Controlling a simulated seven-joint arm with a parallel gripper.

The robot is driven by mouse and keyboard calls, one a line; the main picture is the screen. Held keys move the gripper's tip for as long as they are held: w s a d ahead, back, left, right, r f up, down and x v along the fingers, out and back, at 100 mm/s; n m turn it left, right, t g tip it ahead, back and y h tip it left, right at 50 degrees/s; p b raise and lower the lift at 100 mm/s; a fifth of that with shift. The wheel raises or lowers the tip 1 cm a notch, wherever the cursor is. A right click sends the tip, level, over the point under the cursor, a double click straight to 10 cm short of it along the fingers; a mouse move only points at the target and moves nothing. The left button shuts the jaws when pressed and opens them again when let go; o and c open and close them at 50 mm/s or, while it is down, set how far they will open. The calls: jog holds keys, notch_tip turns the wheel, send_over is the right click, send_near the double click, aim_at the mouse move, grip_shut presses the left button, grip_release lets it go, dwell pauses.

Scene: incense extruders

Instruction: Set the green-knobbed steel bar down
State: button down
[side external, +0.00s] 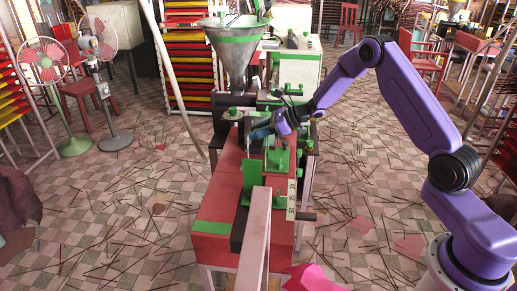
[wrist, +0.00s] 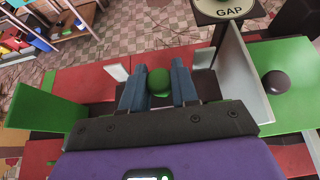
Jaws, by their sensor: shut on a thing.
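My gripper (side external: 259,133) reaches in from the right in the side external view, low over the red extruder bench. In the wrist view my gripper (wrist: 160,88) has its two blue fingers on either side of a round green knob (wrist: 159,79), shut on it. Pale pieces, apparently the bar's ends, show left (wrist: 118,72) and right of the fingers; the rest of the steel bar is hidden behind the fingers. I cannot tell whether the bar touches the red surface below. In the side external view the bar cannot be made out.
An upright grey plate (wrist: 244,70) stands close right of the fingers, beside a green block with a dark knob (wrist: 275,83). A green upright plate (wrist: 45,106) stands left. A steel funnel (side external: 233,60) rises behind the bench (side external: 222,198).

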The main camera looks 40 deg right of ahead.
jog(key=shift+f, duration=3.2)
jog(key=shift+f, duration=0.25)
jog(key=c, duration=0.9)
grip_release()
jog(key=shift+o, duration=0.2)
